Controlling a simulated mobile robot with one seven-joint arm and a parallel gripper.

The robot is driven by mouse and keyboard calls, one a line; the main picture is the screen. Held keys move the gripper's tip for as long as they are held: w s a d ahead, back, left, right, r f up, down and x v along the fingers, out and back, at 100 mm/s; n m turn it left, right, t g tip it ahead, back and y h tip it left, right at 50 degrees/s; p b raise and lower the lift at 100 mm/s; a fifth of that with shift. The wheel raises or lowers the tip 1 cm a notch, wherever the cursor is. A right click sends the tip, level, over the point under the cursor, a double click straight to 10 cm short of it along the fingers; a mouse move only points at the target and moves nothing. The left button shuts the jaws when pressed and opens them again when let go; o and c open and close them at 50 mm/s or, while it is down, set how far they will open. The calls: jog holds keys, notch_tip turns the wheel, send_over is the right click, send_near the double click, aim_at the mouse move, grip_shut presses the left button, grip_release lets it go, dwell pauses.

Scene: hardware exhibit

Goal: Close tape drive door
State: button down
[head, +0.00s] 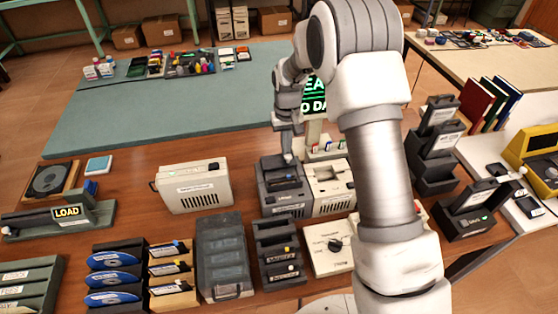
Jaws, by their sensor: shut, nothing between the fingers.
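A dark grey drive unit (284,204) with a small label stands on the wooden table near the middle of the head view. A dark piece (284,184) sits at the opening in its top; I cannot tell surely whether it is the door or a tape, or how far any door is open. A beige unit (331,205) with a top opening stands right beside it. My gripper (289,158) is shut and empty, pointing down at the back edge of the grey unit. I cannot tell whether it touches the unit.
A beige vented box (193,187) stands to the left, with bare table between. Dark cassette racks (280,252), a grey case (223,260) and a dial box (328,245) crowd the front. A sign with green letters (315,98) stands behind, partly hidden by my arm.

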aim_at(290, 159)
jog(key=shift+s+d+b, duration=0.15)
jog(key=shift+s+d, duration=0.05)
jog(key=shift+s, duration=0.7)
jog(key=shift+s+d+b, duration=0.15)
jog(key=shift+s+b, duration=0.05)
jog(key=shift+s, duration=0.7)
jog(key=shift+s+d+b, duration=0.15)
jog(key=shift+s+d, duration=0.05)
jog(key=shift+s, duration=0.7)
jog(key=shift+w+r, duration=0.1)
jog(key=shift+w, duration=0.15)
dwell(0.6)
notch_tip(290, 159, up, 7)
jog(key=p, duration=0.4)
dwell(0.5)
